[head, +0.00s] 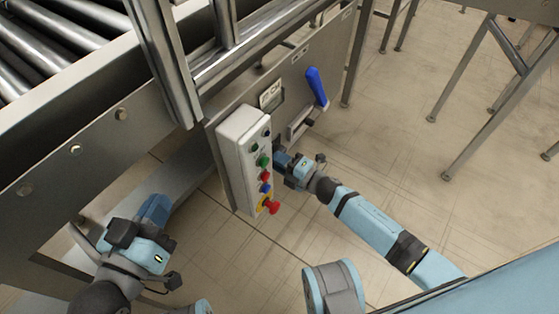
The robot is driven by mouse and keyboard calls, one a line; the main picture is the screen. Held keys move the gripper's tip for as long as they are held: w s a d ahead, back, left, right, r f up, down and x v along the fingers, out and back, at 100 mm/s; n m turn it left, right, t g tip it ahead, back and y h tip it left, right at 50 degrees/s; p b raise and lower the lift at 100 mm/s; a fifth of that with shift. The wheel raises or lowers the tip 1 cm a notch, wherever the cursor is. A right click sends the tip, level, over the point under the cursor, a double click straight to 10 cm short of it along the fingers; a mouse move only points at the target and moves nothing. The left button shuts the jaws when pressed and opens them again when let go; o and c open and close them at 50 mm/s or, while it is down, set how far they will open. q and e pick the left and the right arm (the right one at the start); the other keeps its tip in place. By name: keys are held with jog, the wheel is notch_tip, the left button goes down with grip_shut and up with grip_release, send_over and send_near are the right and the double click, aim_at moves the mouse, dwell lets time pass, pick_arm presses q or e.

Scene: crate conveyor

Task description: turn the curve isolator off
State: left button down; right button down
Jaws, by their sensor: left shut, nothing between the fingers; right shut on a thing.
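My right gripper (281,158) is at the steel side panel, just right of the grey control box. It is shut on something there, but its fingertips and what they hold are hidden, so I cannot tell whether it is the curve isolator. A blue lever handle (317,86) stands out from the panel above, tilted and apart from the gripper. No isolator marking is readable. My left gripper (153,210) is shut and empty at the lower left, below the conveyor frame and away from the panel.
The control box (238,140) carries several coloured buttons and a red mushroom button (271,207) at its lower end. A small label plate (271,95) and a metal bracket (299,128) are on the panel. Rollers (60,40) lie upper left. Open floor (400,150) lies right.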

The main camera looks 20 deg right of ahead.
pick_arm(q)
jog(key=shift+f, duration=0.15)
pick_arm(e)
jog(key=shift+f+n, duration=0.1)
jog(key=shift+n, duration=0.4)
jog(key=c, duration=1)
grip_release()
pick_arm(q)
jog(key=shift+t, duration=0.9)
jog(key=r+p, duration=0.3)
jog(key=r, duration=0.2)
jog(key=shift+a, duration=0.2)
pick_arm(e)
jog(key=v, duration=1.3)
jog(key=shift+s+d, duration=0.25)
jog(key=shift+s, duration=0.05)
